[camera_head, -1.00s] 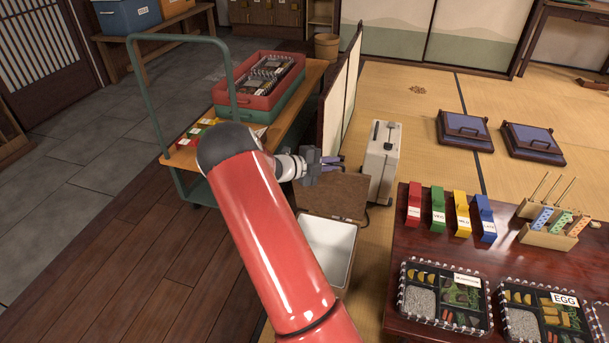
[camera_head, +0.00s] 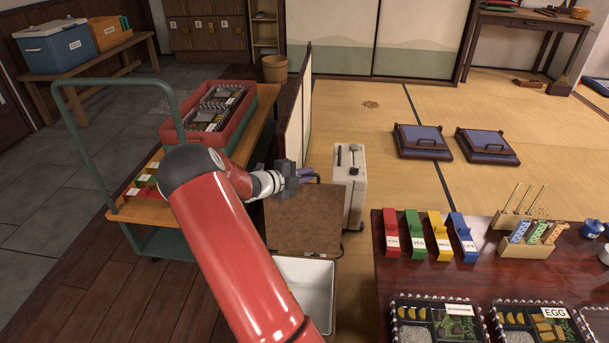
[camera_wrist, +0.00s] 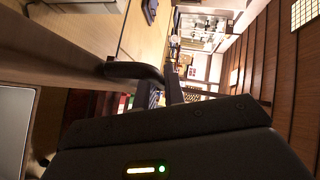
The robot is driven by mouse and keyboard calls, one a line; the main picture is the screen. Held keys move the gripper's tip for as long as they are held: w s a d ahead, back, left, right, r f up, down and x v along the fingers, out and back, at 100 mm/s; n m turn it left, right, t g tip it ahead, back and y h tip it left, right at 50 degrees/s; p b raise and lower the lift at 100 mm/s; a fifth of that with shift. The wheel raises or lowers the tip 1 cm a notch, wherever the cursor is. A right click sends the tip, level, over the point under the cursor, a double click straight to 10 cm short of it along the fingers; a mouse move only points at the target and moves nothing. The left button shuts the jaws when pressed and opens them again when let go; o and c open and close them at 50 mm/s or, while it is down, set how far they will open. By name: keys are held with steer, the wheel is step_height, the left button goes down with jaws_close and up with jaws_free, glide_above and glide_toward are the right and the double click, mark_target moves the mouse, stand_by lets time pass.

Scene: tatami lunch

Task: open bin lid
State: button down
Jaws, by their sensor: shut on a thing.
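The bin (camera_head: 303,285) is a white-walled open box on the floor, low in the head view, partly behind my red arm. Its brown lid (camera_head: 306,225) stands raised at the far side, and the white interior shows. My gripper (camera_head: 302,175) is at the lid's top edge, shut on the dark lid handle (camera_head: 316,179). In the wrist view, the black curved handle (camera_wrist: 135,70) reaches to my gripper's fingers (camera_wrist: 168,85), and the brown lid (camera_wrist: 45,50) lies to the left. The exact finger contact is hard to see.
A white case (camera_head: 349,185) stands just right of the lid. A folding screen (camera_head: 297,115) is behind it. A cart (camera_head: 150,208) with a red crate (camera_head: 220,115) is to the left. A dark red table (camera_head: 400,275) with lunch boxes is to the right.

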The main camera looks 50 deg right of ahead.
steer(key=shift+w, duration=0.1)
steer(key=c, duration=1.5)
jaws_free()
steer(key=shift+a, duration=0.2)
steer(key=v, duration=0.7)
steer(key=shift+a, duration=0.3)
steer(key=shift+r, duration=0.1)
